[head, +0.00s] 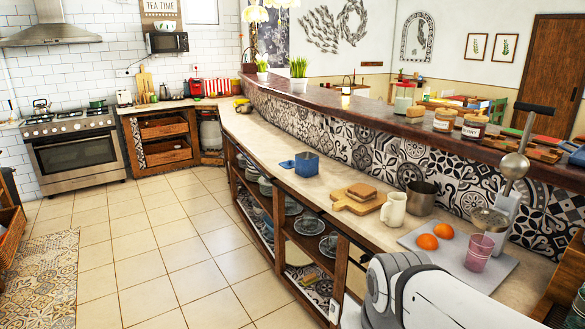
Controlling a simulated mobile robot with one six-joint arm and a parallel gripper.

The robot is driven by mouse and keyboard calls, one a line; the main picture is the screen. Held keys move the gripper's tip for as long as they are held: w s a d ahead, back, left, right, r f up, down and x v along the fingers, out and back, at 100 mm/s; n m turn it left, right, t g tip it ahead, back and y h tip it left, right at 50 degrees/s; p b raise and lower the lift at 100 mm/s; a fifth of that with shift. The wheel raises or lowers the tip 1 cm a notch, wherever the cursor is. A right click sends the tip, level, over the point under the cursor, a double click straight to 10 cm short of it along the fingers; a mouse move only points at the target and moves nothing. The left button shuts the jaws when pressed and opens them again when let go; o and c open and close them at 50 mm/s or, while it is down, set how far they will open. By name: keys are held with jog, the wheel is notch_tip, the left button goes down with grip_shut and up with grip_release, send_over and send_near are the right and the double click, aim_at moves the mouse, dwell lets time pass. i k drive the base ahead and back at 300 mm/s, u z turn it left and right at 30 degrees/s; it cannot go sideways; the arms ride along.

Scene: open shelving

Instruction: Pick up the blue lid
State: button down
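A small blue container (306,164) stands on the pale counter, at the middle of the head view. A small flat blue piece (287,164) shows at its left side, near the counter's front edge. It may be the blue lid or a handle of the container; it is too small to tell. Part of my white arm (430,295) shows at the bottom right, in front of the near end of the counter. My gripper's fingers are not in view, and I cannot see whether it holds anything.
A wooden board with bread (356,203), a cream jug (393,210) and a metal pot (421,198) stand nearer on the counter. A tray (409,239) holds two oranges and a pink glass. A raised ledge (375,122) runs behind. The tiled floor (165,250) at left is clear.

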aim_at(290, 163)
jog(key=u, duration=1)
jog(key=i, duration=5.8)
jog(key=z, duration=0.5)
